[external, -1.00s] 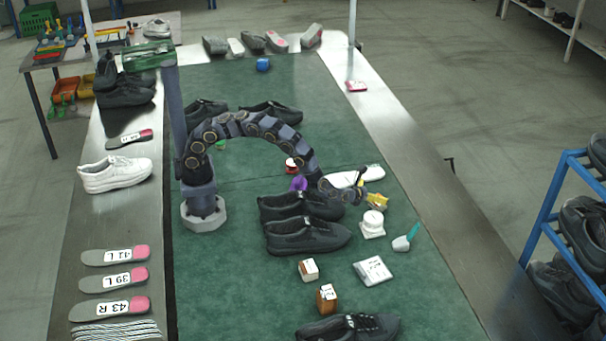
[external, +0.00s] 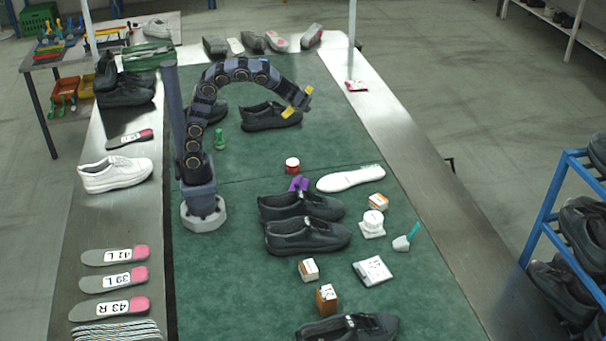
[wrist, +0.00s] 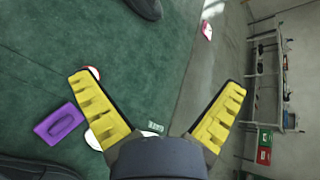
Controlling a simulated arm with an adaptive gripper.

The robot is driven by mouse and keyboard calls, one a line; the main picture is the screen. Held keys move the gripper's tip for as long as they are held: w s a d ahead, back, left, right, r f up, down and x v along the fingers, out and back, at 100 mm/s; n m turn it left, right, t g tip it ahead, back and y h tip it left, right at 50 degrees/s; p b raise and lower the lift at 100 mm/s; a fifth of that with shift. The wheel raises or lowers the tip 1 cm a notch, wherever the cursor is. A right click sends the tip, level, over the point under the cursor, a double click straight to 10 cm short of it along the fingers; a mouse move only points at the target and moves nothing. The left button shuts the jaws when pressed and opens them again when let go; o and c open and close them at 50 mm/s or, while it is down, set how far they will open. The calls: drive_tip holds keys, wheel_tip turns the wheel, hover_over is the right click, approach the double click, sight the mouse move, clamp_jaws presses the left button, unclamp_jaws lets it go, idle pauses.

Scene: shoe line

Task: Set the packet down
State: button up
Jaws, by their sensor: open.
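My gripper (external: 298,102) is raised over the far part of the green mat, near a black shoe (external: 268,117). In the wrist view its two yellow fingers (wrist: 158,82) are spread wide with nothing between them. A small red and white packet (external: 356,86) lies flat on the metal border at the far right, apart from my gripper; it also shows at the top of the wrist view (wrist: 207,31). A white labelled flat packet (external: 372,271) lies on the near right of the mat. I cannot tell which packet is meant.
On the mat (external: 235,275) are black shoes (external: 306,237), a white insole (external: 350,179), a red-lidded jar (external: 292,165), a purple block (external: 298,184), a white round container (external: 372,222) and small boxes (external: 326,298).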

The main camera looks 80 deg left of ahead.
drive_tip(key=s+d+n+g+h, duration=0.1)
drive_tip(key=s+n+g+h, duration=0.3)
drive_tip(key=s, duration=0.7)
drive_tip(key=s+d+n+t+h, duration=0.1)
drive_tip(key=s+d+n+h, duration=0.5)
drive_tip(key=s+d, duration=0.8)
drive_tip(key=shift+s+f+n+h, duration=0.35)
drive_tip(key=shift+s+h, duration=0.25)
drive_tip(key=shift+h, duration=0.4)
